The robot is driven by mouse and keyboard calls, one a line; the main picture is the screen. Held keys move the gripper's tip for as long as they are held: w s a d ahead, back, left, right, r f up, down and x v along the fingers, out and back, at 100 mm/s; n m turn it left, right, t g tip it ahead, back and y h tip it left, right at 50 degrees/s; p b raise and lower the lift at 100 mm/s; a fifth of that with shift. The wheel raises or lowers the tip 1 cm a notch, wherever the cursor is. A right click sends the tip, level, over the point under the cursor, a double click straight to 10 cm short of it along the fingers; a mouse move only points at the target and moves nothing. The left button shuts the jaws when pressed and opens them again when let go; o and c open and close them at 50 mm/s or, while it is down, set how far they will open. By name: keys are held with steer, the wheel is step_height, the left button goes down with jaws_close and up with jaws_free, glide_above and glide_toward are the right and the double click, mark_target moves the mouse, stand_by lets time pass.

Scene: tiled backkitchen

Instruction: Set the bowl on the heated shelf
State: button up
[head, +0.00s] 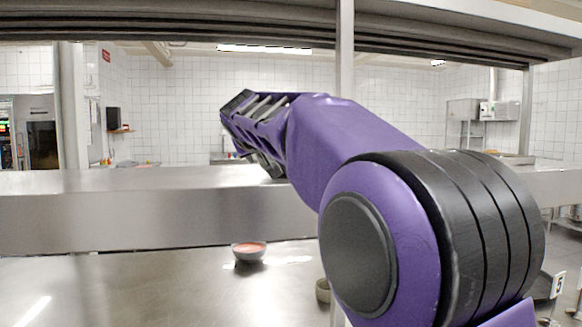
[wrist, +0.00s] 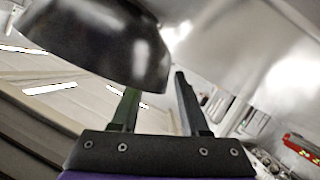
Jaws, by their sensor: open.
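In the head view, a small grey bowl (head: 248,256) with reddish contents stands upright on the steel counter, apart from my arm. A raised steel shelf (head: 110,182) runs behind the counter; no heating part shows on it. My arm covers the middle and right of that view, and I cannot make out the fingers there. In the wrist view, my gripper (wrist: 157,82) is open, with nothing between its two dark fingers. A dark, shiny, bowl-shaped thing (wrist: 95,42) is large at the upper left, beside the left fingertip. I cannot tell whether it is the same bowl or whether it touches the finger.
The steel counter (head: 130,290) is clear left of the bowl. A beige cup-like thing (head: 322,291) stands right of it, partly behind my arm. An upright post (head: 345,60) rises above the shelf. In the wrist view, a red item (wrist: 300,148) shows at the lower right.

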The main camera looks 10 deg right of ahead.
steer(key=shift+w+f, duration=0.1)
steer(key=shift+w, duration=0.25)
steer(key=shift+s, duration=0.15)
steer(key=shift+c, duration=0.5)
jaws_close()
steer(key=shift+f, duration=0.2)
steer(key=shift+r, duration=0.1)
stand_by(0.4)
